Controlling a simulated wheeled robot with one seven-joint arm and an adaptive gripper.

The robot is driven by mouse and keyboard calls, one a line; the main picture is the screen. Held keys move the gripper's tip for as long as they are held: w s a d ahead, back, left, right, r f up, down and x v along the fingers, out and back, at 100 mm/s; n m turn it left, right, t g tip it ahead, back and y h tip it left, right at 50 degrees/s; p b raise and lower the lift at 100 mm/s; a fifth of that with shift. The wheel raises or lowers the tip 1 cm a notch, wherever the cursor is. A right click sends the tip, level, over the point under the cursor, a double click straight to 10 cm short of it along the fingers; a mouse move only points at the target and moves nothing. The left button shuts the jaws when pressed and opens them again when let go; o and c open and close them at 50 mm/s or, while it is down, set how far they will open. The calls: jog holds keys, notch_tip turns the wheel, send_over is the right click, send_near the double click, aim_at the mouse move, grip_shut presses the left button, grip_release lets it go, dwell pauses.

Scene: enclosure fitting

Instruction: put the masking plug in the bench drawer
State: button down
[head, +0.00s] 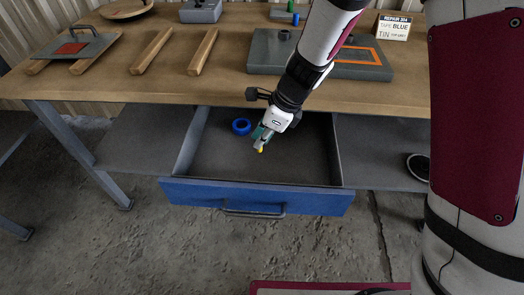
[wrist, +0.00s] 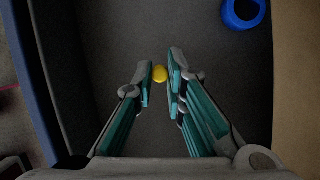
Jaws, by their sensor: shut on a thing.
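The masking plug is a small yellow piece (wrist: 160,74) between my gripper's fingertips in the wrist view. In the head view a bit of the yellow plug (head: 260,150) shows at the fingertips. My gripper (head: 259,143) points down inside the open bench drawer (head: 220,191), over its dark floor. It is shut on the plug. The drawer has a blue front with a handle and is pulled out beneath the bench top. I cannot tell whether the plug touches the drawer floor.
A blue ring (head: 241,126) lies in the drawer at the back left; the wrist view shows it too (wrist: 243,12). The wooden bench top (head: 215,88) overhangs the drawer's back. A grey plate (head: 262,66), wooden bars (head: 203,52) and a sign (head: 393,26) are on the bench.

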jog(key=shift+f+b, duration=1.2)
jog(key=shift+f, duration=1.55)
jog(key=shift+f, duration=0.15)
jog(key=c, duration=1.6)
grip_release()
jog(key=shift+c, duration=0.2)
jog(key=p+v, duration=0.4)
jog(key=v, duration=0.8)
jog(key=shift+r, duration=0.2)
